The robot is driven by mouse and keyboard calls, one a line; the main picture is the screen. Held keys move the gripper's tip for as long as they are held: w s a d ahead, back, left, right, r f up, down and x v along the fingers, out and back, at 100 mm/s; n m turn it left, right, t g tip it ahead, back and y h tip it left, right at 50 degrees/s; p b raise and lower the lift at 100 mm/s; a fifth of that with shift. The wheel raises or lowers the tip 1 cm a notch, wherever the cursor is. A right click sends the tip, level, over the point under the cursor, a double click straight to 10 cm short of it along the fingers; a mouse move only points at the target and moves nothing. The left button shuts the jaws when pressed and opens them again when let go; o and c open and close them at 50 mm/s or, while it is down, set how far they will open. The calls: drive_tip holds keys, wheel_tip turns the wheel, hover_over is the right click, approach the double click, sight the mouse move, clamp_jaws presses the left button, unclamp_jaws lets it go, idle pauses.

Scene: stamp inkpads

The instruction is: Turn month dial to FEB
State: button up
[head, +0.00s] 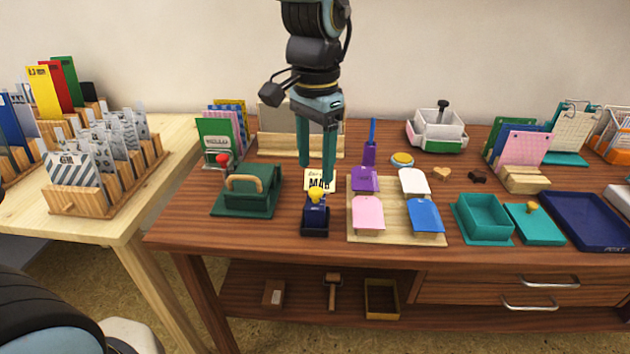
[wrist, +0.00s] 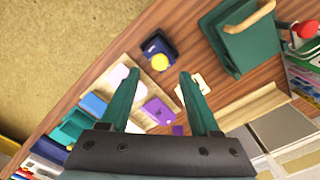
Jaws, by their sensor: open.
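A small dark blue stamp block (head: 315,222) with a yellow knob (head: 317,196) on top stands near the table's front edge. It is likely the month dial. A cream card (head: 320,180) behind it bears large dark letters that look like MAR, partly covered by a finger and the knob. My gripper (head: 316,174) points down above the card, behind the block, with its teal fingers apart and nothing between them. In the wrist view the yellow knob (wrist: 160,62) and the block (wrist: 157,46) lie just beyond the open fingertips (wrist: 160,75). No gripper contact with the knob shows.
A green box with a wooden handle (head: 249,190) stands left of the block. A wooden board (head: 386,230) with coloured tags lies close on the right, with a purple stand (head: 369,155) behind. Teal boxes (head: 484,218) stand farther right. Bare table lies in front.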

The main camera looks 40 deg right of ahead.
sight(316, 190)
drive_tip(key=shift+f, duration=2.4)
clamp_jaws()
